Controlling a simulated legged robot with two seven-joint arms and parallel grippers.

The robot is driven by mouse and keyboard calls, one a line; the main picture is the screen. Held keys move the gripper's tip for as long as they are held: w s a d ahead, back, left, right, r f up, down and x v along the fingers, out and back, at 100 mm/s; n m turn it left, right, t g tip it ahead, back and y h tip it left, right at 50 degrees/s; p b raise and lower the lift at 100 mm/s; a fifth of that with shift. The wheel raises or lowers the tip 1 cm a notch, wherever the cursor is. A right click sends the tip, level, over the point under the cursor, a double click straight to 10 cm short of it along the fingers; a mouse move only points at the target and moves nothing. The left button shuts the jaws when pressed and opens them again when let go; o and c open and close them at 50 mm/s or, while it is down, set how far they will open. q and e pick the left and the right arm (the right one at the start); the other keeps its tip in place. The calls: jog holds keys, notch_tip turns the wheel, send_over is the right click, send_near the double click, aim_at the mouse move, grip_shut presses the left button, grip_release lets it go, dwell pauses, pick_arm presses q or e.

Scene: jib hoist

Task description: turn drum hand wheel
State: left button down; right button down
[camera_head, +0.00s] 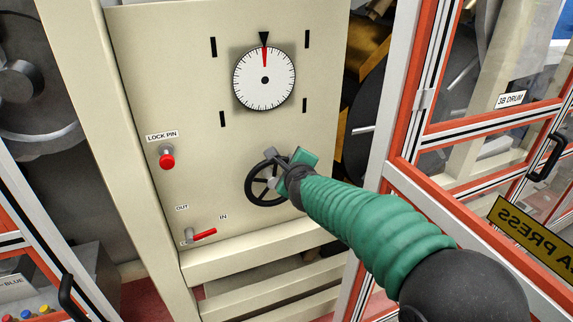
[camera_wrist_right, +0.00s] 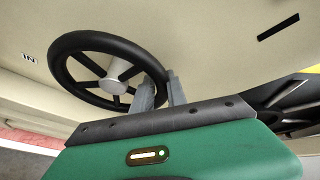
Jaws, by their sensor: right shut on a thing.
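The drum hand wheel (camera_head: 259,193) is black with spokes and a grey hub, mounted on a cream panel (camera_head: 215,130). It also shows in the right wrist view (camera_wrist_right: 72,77). My right gripper (camera_head: 279,170) reaches in from the lower right and is shut on the wheel's rim at its right side. In the right wrist view the two grey fingers (camera_wrist_right: 159,93) are at the near right part of the rim. The arm and gripper hide part of the wheel. Above it, a white dial (camera_head: 280,90) has its red mark at the top, under a black pointer (camera_head: 264,38). My left gripper is not in view.
A red LOCK PIN knob (camera_head: 167,161) is left of the wheel. A red lever (camera_head: 201,235) sits below it between OUT and IN labels. Framed glass doors (camera_head: 480,150) stand at the right, close to my arm. Another framed door (camera_head: 40,265) is at the lower left.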

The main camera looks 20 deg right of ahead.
jog(key=shift+s+d+f, duration=0.1)
jog(key=shift+d+f, duration=0.1)
jog(key=shift+f, duration=0.25)
jog(key=c, duration=1.5)
grip_release()
jog(key=shift+c, duration=0.2)
jog(key=shift+o, duration=1)
jog(key=shift+d+r, duration=0.1)
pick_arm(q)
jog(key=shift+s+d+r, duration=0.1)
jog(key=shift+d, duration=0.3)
pick_arm(e)
jog(key=shift+s+d+r, duration=0.1)
